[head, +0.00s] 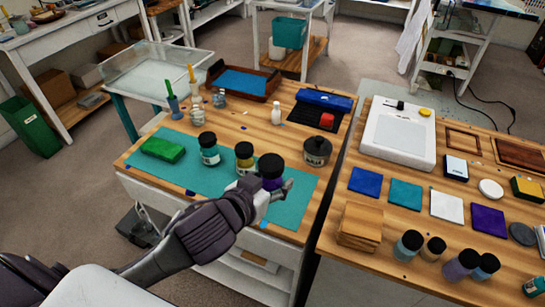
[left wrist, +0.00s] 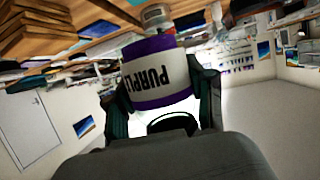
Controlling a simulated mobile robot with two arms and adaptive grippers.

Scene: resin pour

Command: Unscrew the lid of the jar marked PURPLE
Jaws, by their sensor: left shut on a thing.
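The jar marked PURPLE (head: 271,183) stands at the front right of the teal mat, with a black lid (head: 270,164) on it. My left gripper (head: 274,191) is shut around the jar's body, below the lid. The left wrist view shows upside down the jar's white label reading PURPL (left wrist: 150,70), between the two fingers (left wrist: 163,98). My right gripper is out of view.
On the teal mat (head: 225,182) stand a yellow-labelled jar (head: 244,157), a teal-labelled jar (head: 209,150) and a green block (head: 163,150). A dark pot (head: 317,151) stands close right of the held jar. A second bench (head: 330,238) with coloured tiles is further right.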

